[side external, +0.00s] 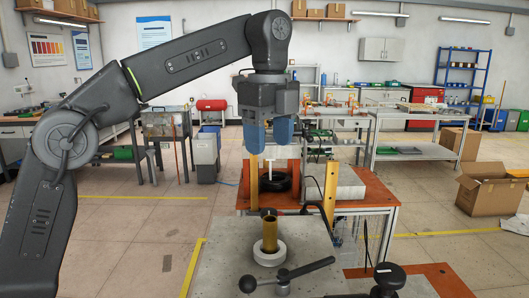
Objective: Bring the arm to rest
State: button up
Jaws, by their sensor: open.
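My gripper (268,135) hangs from my dark grey arm near the middle of the side external view, pointing down. Its two blue fingers are apart, and I see nothing held between them. It appears above the work area and clear of the tables. Below it in the picture, a brass-coloured cylinder (270,236) stands upright in a white ring (269,254) on a grey plate.
A black-handled lever (303,269) sits in front of the ring. Behind are an orange-topped table (375,196) with a black ring (275,182), a grey block (340,186) and yellow uprights (331,195). A cardboard box (490,190) stands on the floor at right.

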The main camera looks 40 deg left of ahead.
jog(key=s+a+f+n+t, duration=0.2)
jog(key=s+a+f+n, duration=0.2)
jog(key=s+f+n, duration=0.5)
jog(key=s+a+f+n+t, duration=0.3)
jog(key=s+f+n, duration=0.5)
jog(key=s, duration=0.4)
jog(key=shift+a+f+n+t, duration=0.3)
jog(key=shift+a+f+n, duration=0.1)
jog(key=shift+a+n, duration=0.2)
jog(key=shift+d, duration=0.1)
